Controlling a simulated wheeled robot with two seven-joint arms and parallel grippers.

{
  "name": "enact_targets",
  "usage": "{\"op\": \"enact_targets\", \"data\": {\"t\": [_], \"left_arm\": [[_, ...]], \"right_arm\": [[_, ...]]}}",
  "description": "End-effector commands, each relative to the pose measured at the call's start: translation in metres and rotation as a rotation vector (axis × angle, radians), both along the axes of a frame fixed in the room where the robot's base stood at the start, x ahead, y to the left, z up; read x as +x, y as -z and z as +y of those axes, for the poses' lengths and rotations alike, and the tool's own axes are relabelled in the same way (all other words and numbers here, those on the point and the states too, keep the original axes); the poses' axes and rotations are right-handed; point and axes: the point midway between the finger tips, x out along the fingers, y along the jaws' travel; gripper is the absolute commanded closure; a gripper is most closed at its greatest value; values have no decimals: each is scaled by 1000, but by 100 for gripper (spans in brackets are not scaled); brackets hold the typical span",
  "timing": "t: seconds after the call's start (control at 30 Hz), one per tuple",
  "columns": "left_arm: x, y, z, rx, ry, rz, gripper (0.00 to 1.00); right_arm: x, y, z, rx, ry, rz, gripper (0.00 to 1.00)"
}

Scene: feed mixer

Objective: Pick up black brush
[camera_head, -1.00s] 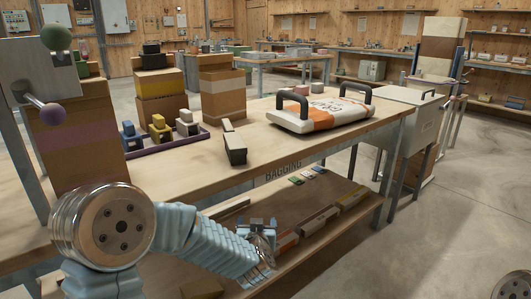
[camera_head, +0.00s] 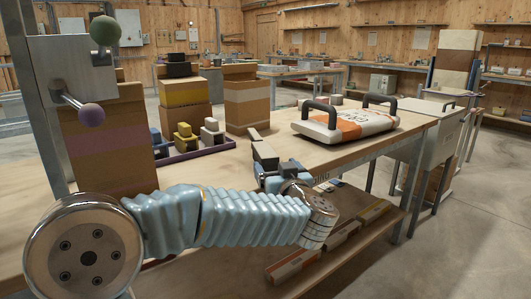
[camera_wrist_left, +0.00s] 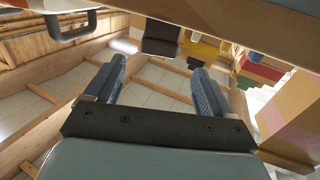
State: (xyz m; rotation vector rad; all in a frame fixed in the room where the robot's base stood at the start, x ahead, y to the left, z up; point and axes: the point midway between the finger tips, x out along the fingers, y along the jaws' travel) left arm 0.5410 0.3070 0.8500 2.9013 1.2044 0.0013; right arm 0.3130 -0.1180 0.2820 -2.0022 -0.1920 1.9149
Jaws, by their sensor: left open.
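A narrow block with a pale top and dark sides (camera_head: 265,153), possibly the brush, lies on the wooden bench (camera_head: 345,152) near its front edge. A pale strip touches or overlaps its far end. My left gripper (camera_head: 274,173) is at the bench's front edge, just in front of this block in the picture; I cannot tell whether they touch. In the left wrist view its two blue fingers (camera_wrist_left: 158,85) are apart with nothing between them. A dark block (camera_wrist_left: 161,40) shows beyond them; I cannot tell which thing it is. My right gripper is out of view.
An orange and white bag (camera_head: 350,122) with dark handles lies to the right. A purple tray (camera_head: 205,150) with small coloured blocks and stacked boxes (camera_head: 248,105) stand behind and left. A lower shelf (camera_head: 350,205) holds small boxes. Open floor lies to the right.

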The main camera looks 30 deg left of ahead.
Motion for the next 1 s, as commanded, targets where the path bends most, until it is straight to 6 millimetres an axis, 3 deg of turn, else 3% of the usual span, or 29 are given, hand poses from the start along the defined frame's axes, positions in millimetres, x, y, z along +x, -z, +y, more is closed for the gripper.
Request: {"op": "enact_targets", "data": {"t": [0.2, 0.47, 0.7, 1.0], "left_arm": [[33, 1, 33, 1, -2, 2, 17], [51, 2, 50, 0, 0, 1, 17], [78, 4, 74, 0, 0, 0, 17], [84, 4, 80, 0, 2, 0, 17]], "right_arm": [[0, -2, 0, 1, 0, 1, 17], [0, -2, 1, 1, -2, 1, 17], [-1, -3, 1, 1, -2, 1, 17], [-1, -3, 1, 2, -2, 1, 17]]}}
